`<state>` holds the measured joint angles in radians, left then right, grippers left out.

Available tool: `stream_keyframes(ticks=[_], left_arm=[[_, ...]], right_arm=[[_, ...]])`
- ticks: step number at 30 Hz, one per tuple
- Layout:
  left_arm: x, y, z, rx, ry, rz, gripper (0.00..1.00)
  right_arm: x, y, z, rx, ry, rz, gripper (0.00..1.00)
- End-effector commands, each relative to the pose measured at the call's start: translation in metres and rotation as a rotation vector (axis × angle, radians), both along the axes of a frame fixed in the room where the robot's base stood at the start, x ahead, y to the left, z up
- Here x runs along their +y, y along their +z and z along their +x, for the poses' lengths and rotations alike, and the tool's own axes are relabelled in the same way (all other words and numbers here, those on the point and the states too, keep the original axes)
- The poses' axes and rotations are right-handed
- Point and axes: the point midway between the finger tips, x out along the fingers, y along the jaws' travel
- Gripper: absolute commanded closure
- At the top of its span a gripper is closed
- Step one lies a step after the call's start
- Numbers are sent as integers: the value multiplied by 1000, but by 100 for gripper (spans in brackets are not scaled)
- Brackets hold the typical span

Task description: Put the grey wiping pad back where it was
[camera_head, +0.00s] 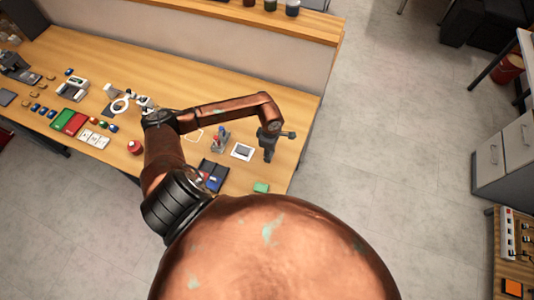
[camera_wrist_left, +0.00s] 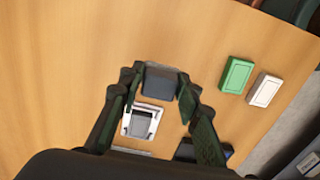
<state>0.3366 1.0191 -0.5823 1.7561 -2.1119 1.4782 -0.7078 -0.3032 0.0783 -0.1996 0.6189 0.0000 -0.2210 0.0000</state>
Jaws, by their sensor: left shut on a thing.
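My left gripper (camera_head: 268,152) is above the right end of the workbench in the head view. In the left wrist view its two fingers (camera_wrist_left: 158,92) are closed on a dark grey block, the grey wiping pad (camera_wrist_left: 160,80). A white square holder with a grey middle (camera_head: 242,151) lies on the bench just left of the gripper. It also shows in the left wrist view (camera_wrist_left: 142,122), below the pad in the picture. A green pad (camera_wrist_left: 236,75) and a white pad (camera_wrist_left: 264,90) lie side by side to the right.
A dark tray (camera_head: 213,175) and a small stand with coloured items (camera_head: 220,139) are left of the holder. A red round object (camera_head: 134,147) and other items stand further left. The bench's right edge is close to the gripper.

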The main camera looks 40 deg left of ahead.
Motion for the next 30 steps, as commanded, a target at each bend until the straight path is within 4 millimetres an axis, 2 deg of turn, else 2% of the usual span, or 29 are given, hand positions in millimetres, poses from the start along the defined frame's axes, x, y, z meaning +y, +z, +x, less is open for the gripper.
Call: stream_keyframes(ticks=[9,15,28,29,30], left_arm=[[21,-26,8,1,2,0,92],[20,-51,8,0,1,-2,92],[21,-61,9,-2,-1,1,92],[21,-61,8,-1,-1,0,68],[21,-60,8,-1,-1,0,66]], right_arm=[[-3,9,6,-7,3,-3,60],[-3,23,6,-8,3,-3,60],[-3,18,5,-7,3,-2,60],[-3,18,5,-6,3,-3,60],[-2,18,5,-6,3,-3,60]])
